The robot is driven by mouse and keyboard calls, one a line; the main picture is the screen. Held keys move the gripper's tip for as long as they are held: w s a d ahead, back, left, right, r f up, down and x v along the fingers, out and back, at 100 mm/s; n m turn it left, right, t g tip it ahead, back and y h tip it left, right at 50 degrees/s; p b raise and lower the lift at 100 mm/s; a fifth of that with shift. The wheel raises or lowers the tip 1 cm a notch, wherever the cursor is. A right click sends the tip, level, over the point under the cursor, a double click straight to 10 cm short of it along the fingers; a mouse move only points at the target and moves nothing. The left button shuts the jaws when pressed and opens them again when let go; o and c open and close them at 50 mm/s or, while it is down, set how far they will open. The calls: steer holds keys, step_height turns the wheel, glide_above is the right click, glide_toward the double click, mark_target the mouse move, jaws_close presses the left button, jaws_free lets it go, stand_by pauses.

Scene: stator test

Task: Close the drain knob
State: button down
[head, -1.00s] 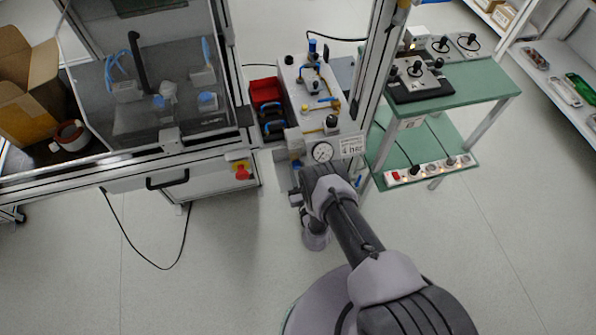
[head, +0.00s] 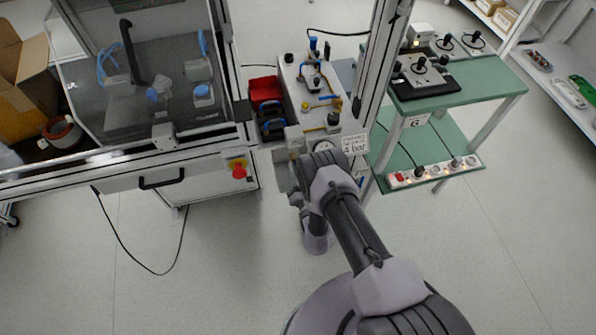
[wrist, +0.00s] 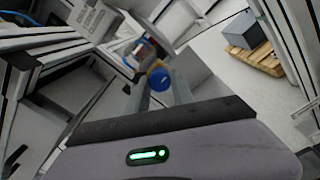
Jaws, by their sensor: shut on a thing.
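In the wrist view a round blue knob (wrist: 160,79), which I take to be the drain knob, sits between the two grey fingers of my gripper (wrist: 161,90). The gripper is shut on the knob, and only its face shows clearly. In the head view my arm reaches to the lower front of a bench unit (head: 315,92) with pipes and valves. The fingers and the knob are hidden there behind my wrist.
A metal frame post (head: 374,75) stands close on the right. A cabinet with a red button (head: 238,171) is on the left. A green table (head: 470,88) stands right.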

steer(key=shift+w+r, duration=0.1)
stand_by(0.3)
steer(key=c, duration=1.1)
jaws_free()
